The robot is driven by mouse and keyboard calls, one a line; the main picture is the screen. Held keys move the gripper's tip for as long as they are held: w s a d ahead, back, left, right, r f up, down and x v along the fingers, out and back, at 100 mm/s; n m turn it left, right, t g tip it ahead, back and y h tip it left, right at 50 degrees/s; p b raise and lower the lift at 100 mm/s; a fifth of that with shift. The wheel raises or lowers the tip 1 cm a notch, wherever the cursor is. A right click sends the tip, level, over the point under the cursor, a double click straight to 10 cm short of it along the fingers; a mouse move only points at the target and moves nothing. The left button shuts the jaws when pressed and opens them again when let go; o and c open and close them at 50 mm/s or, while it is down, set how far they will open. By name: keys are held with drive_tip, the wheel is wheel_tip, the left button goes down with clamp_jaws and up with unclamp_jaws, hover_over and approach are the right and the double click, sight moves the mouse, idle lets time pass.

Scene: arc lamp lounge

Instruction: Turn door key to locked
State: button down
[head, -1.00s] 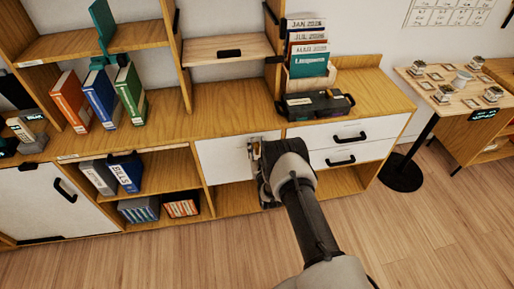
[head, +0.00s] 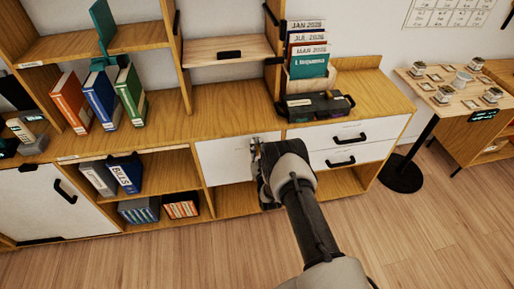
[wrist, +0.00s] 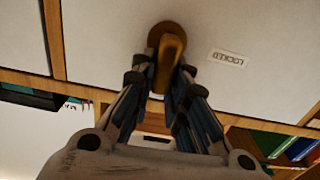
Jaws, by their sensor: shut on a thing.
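The door key (wrist: 170,52) is brass-coloured and sits in a round brass lock plate (wrist: 171,30) on a white door, in the wrist view. My gripper (wrist: 165,80) is shut on the key, with a finger on each side of its bow. In the head view my gripper (head: 260,152) is against the right side of the white door (head: 221,160). My gripper and arm hide the key there. A small label (wrist: 229,58) with lettering is on the door beside the lock; its text is too blurred to read.
White drawers (head: 341,147) with black handles are right of the door. A black box (head: 316,106) and a file holder (head: 306,84) stand on the top above. The wooden floor (head: 180,263) in front is clear.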

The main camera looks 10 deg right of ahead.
sight(248, 148)
drive_tip(key=shift+a, duration=0.1)
drive_tip(key=a+n, duration=0.1)
drive_tip(key=n, duration=0.3)
drive_tip(key=a+f+n, duration=0.1)
drive_tip(key=n, duration=0.3)
drive_tip(key=f+n, duration=0.1)
drive_tip(key=n, duration=0.4)
drive_tip(key=shift+a, duration=0.4)
drive_tip(key=shift+a+f+n, duration=0.1)
drive_tip(key=shift+f+n, duration=0.2)
drive_tip(key=shift+n, duration=0.85)
drive_tip(key=shift+f+n, duration=0.3)
drive_tip(key=shift+n, duration=0.85)
drive_tip(key=c, duration=1.6)
unclamp_jaws()
drive_tip(key=shift+o, duration=0.2)
